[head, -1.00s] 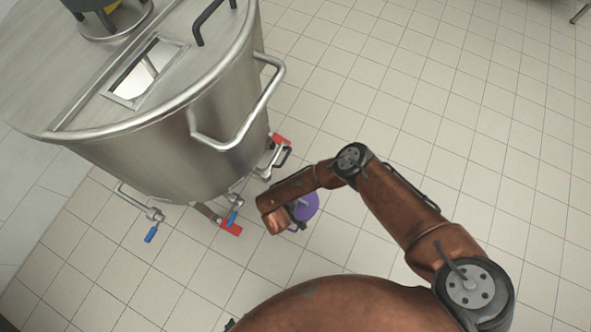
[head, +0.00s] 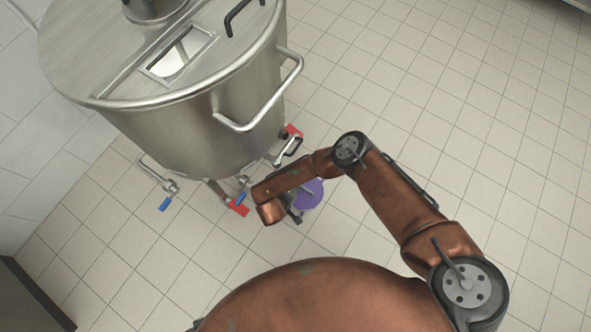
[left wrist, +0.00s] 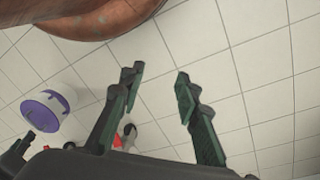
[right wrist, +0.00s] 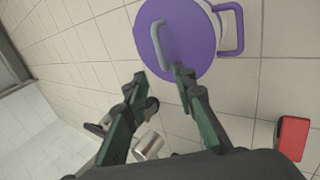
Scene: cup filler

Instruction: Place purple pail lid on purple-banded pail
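The purple pail lid (head: 311,196) is a round disc with a grey handle, low near the floor beside the tank. In the right wrist view the lid (right wrist: 190,48) lies over a white pail (right wrist: 216,14) with a purple side handle, and it appears to sit on top of it. The left wrist view shows the white pail with purple parts (left wrist: 55,98) at the left. My right gripper (right wrist: 158,78) is open and empty, with the lid's grey handle just beyond its fingertips; it also shows beside the lid in the head view (head: 298,214). My left gripper (left wrist: 157,75) is open and empty.
A large steel tank (head: 200,120) stands at the upper left. Valves with red (head: 237,207) and blue (head: 165,203) handles stick out low from it, close to my right gripper. A dark edge (head: 30,295) is at lower left. The tiled floor to the right is clear.

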